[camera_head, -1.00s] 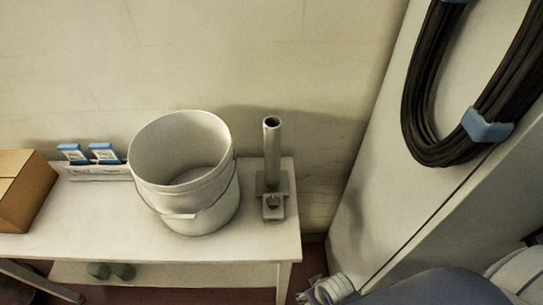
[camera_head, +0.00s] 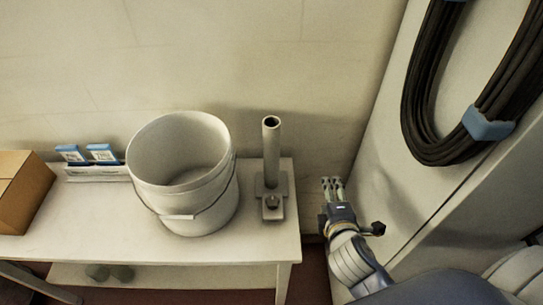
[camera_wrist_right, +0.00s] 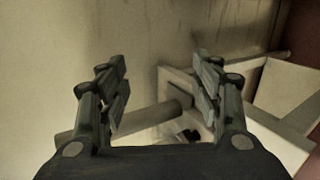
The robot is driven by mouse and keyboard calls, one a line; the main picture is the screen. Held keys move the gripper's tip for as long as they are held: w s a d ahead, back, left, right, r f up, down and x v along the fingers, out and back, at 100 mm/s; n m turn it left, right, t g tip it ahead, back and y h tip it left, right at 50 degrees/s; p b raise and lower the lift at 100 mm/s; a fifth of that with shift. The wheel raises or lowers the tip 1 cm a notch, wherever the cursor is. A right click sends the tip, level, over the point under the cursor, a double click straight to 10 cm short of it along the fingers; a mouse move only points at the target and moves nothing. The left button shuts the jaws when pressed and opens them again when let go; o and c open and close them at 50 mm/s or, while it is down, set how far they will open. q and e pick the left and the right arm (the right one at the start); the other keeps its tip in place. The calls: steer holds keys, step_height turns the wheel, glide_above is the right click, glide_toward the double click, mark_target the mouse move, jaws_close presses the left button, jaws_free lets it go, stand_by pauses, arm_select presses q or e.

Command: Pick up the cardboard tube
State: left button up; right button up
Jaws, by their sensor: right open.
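A grey hollow tube (camera_head: 271,152), the only tube on the table, stands upright in a grey holder (camera_head: 273,205) at the table's right end. Its top opening is dark and its lower end is hidden in the holder. My right gripper (camera_head: 332,184) is open, right of the table and apart from the tube. In the right wrist view its two fingers (camera_wrist_right: 160,85) are spread. Behind them a round bar (camera_wrist_right: 150,118) runs across; I cannot tell if it is the tube. My left gripper is not in view.
A white bucket (camera_head: 181,205) stands on the white table (camera_head: 100,215), left of the tube. A cardboard box (camera_head: 22,190) and a holder with blue-white packs (camera_head: 95,172) are farther left. A tall pale cabinet with a black cable coil (camera_head: 425,125) stands at right.

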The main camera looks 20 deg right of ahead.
steer(key=w+a+r+n+t+y, duration=0.15)
steer(key=w+r+n+t, duration=0.3)
steer(key=n, duration=0.45)
steer(key=n+t+y, duration=0.2)
steer(key=n+y, duration=0.3)
steer(key=n, duration=0.8)
glide_toward(275, 147)
steer(key=w, duration=0.3)
steer(key=w+p, duration=0.1)
steer(key=w, duration=0.3)
steer(key=shift+w+a+f+p, duration=0.15)
steer(key=shift+a+f+p, duration=0.05)
steer(key=shift+a+p, duration=0.2)
steer(key=shift+w+r, duration=0.1)
steer(key=shift+w, duration=0.2)
steer(key=w, duration=0.1)
steer(key=w+p, duration=0.1)
steer(key=w, duration=0.2)
steer(key=shift+w+a, duration=0.25)
steer(key=shift+a, duration=0.1)
steer(key=shift+s, duration=0.1)
steer(key=shift+c, duration=1.1)
steer(key=c, duration=0.9)
